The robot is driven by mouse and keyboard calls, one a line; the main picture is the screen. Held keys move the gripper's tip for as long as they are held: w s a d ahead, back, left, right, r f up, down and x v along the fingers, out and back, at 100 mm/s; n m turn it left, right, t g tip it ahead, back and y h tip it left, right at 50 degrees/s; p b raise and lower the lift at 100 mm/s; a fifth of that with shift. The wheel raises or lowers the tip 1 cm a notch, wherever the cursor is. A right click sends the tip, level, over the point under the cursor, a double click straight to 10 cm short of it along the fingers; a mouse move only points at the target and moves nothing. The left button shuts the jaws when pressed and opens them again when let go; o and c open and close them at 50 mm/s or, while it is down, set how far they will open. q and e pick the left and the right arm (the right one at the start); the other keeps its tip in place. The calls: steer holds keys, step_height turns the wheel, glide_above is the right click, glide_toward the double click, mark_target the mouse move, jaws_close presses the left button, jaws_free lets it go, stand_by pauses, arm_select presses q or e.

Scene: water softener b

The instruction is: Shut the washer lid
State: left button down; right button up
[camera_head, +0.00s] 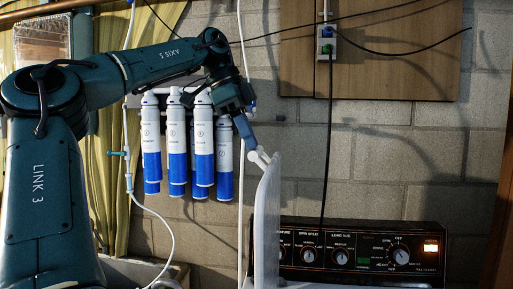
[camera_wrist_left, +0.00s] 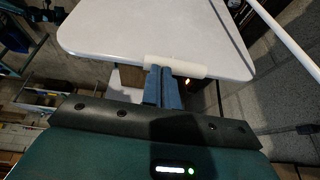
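The washer lid (camera_head: 267,220) is a white panel standing nearly upright, seen edge-on, in front of the control panel. In the left wrist view the lid (camera_wrist_left: 150,28) fills the top, with a white bar-like piece (camera_wrist_left: 190,67) at its near edge. My left gripper (camera_head: 254,145) is at the lid's upper edge. In the left wrist view its two blue fingers (camera_wrist_left: 164,72) lie side by side, shut, with their tips at the bar. The bar runs across them, not visibly between them; firm contact cannot be told. My right gripper is out of view.
The washer's black control panel (camera_head: 360,252) with knobs stands right of the lid. Several white and blue filter cylinders (camera_head: 202,145) hang on the wall behind my left arm. A white hose (camera_head: 128,150) hangs at left, and black cables (camera_head: 330,130) cross the wall.

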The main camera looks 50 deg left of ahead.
arm_select(q)
steer(key=w+d+f, duration=0.2)
steer(key=w+d, duration=0.4)
steer(key=w, duration=0.2)
steer(key=shift+d+f+g, duration=0.25)
steer(key=shift+d+g, duration=0.1)
steer(key=shift+g, duration=0.05)
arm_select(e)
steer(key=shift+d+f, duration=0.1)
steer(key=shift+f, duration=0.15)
arm_select(q)
steer(key=w+d+f, duration=0.6)
steer(key=w+d, duration=0.2)
steer(key=w, duration=0.1)
steer(key=w+d+f, duration=0.6)
steer(key=w+d, duration=0.2)
steer(key=w, duration=0.1)
steer(key=shift+w+d, duration=0.25)
steer(key=shift+d, duration=0.1)
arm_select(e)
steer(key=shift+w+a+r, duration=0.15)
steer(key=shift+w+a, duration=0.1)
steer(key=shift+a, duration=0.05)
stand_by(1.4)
